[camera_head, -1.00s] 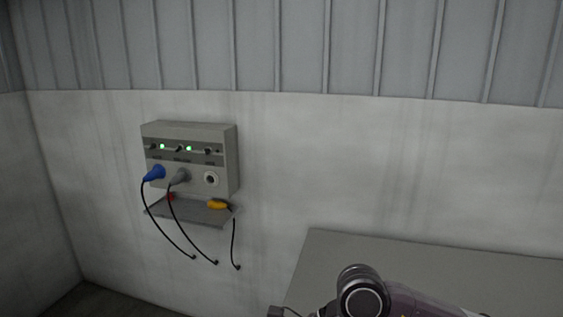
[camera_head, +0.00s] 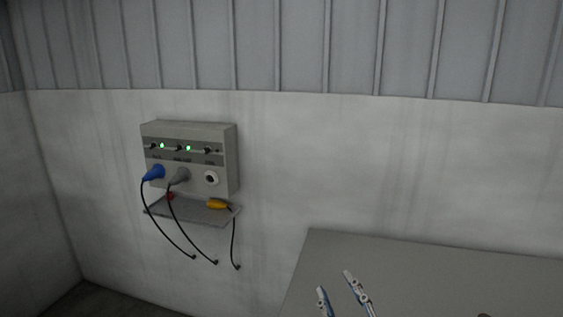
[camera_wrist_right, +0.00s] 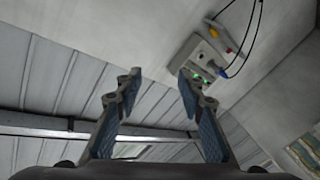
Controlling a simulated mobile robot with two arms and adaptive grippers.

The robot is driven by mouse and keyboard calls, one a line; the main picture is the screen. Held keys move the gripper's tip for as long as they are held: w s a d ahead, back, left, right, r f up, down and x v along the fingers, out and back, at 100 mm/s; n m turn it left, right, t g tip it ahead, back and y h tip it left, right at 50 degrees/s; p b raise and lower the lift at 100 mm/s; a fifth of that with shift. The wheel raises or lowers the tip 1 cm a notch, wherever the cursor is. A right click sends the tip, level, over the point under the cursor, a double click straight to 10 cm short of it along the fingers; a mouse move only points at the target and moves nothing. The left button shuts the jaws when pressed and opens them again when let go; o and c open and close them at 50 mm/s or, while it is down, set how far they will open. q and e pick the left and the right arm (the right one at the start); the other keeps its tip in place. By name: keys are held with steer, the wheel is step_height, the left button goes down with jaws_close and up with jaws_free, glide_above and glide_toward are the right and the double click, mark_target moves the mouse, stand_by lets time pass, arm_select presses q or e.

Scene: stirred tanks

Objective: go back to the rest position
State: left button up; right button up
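My right gripper (camera_head: 335,289) shows at the bottom of the head view, in front of the grey table, with its two fingers pointing up and apart. In the right wrist view my right gripper (camera_wrist_right: 158,84) is open, with nothing between its blue-padded fingers. My left gripper is not in view.
A grey socket box (camera_head: 226,160) is on the wall at the left, with a blue plug (camera_head: 154,172) and a grey plug (camera_head: 179,177) in it. A yellow plug (camera_head: 217,204) lies on the shelf (camera_head: 205,216) below. A grey table (camera_head: 420,275) is at the lower right.

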steer(key=s+d+f+m+g+h, duration=0.2)
steer(key=s+d+f+g, duration=0.15)
steer(key=f, duration=0.45)
steer(key=s+d+f+m+g+h, duration=0.1)
steer(key=s+d+f+m+g, duration=0.15)
steer(key=s+f, duration=0.45)
steer(key=s+d+f+m+g, duration=0.25)
steer(key=s+f+g, duration=0.55)
steer(key=s+f, duration=0.65)
steer(key=s+f+g, duration=0.1)
steer(key=s+f, duration=0.1)
steer(key=f, duration=1.1)
steer(key=s+f+g, duration=0.1)
steer(key=s+f, duration=0.1)
steer(key=f, duration=1.2)
steer(key=s+d+f, duration=0.2)
steer(key=s+f, duration=0.5)
steer(key=s, duration=0.1)
steer(key=s+d+f+n+b, duration=0.1)
steer(key=s+f, duration=0.7)
steer(key=shift+s+d+g, duration=0.3)
steer(key=shift+d+g, duration=0.1)
steer(key=shift+c, duration=1)
steer(key=shift+s, duration=0.15)
